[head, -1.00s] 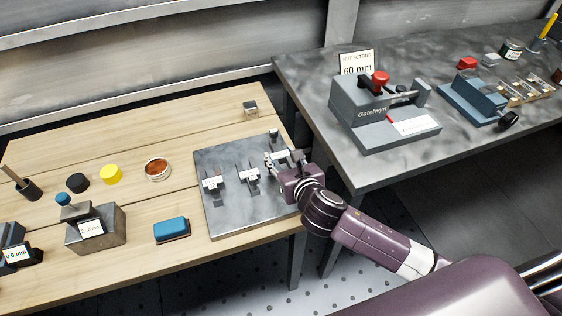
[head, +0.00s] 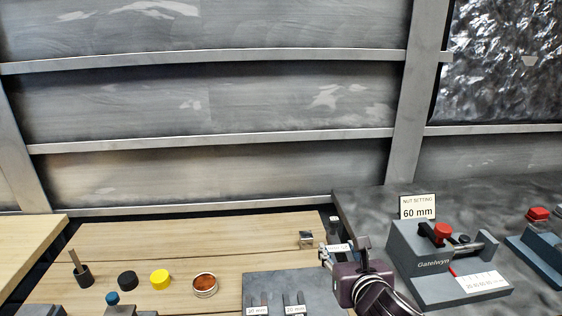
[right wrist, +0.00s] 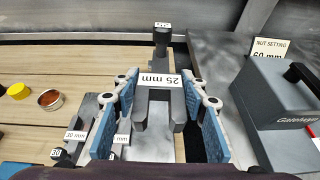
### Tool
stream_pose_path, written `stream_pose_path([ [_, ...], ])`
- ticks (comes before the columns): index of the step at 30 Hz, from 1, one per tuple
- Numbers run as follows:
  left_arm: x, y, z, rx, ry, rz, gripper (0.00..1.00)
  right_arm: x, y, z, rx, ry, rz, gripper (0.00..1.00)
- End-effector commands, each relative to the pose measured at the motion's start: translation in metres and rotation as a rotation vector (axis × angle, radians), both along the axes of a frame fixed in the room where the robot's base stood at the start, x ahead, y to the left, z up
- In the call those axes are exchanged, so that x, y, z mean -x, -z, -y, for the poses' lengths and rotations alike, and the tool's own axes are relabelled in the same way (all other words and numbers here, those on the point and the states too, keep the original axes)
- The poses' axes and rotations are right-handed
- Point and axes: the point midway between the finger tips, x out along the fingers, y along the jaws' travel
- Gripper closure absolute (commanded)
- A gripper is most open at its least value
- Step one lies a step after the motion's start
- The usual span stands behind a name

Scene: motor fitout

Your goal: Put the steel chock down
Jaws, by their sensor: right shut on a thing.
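My right gripper (head: 336,258) is shut on the steel chock (right wrist: 160,104), a grey forked piece labelled 25 mm. In the right wrist view the chock sits between the blue finger pads of the gripper (right wrist: 160,118), with its dark post pointing away. In the head view the chock's white label (head: 338,247) shows by the back right corner of the dark steel plate (head: 262,281). I cannot tell whether the chock touches anything beneath. Two other labelled chocks (head: 258,306) (head: 294,305) stand on the plate. My left gripper is not in view.
The grey Gatelwyn fixture (head: 430,262) stands on the dark table at right. A copper-coloured tin (head: 204,285), yellow cap (head: 160,279) and black cap (head: 127,281) are at left.

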Motion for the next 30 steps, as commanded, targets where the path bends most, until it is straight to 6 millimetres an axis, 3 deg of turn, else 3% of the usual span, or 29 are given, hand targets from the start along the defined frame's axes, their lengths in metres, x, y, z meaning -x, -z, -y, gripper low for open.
stream_pose_path([
  [8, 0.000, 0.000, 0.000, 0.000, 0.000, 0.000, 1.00, 0.023, 0.013, -0.002, -0.014, 0.224, -0.003, 1.00],
  [24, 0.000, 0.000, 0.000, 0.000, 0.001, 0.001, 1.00, 0.135, 0.013, 0.015, -0.004, 0.791, -0.004, 1.00],
  [30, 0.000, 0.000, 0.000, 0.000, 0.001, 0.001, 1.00, 0.160, 0.011, 0.017, -0.002, 0.891, -0.002, 1.00],
])
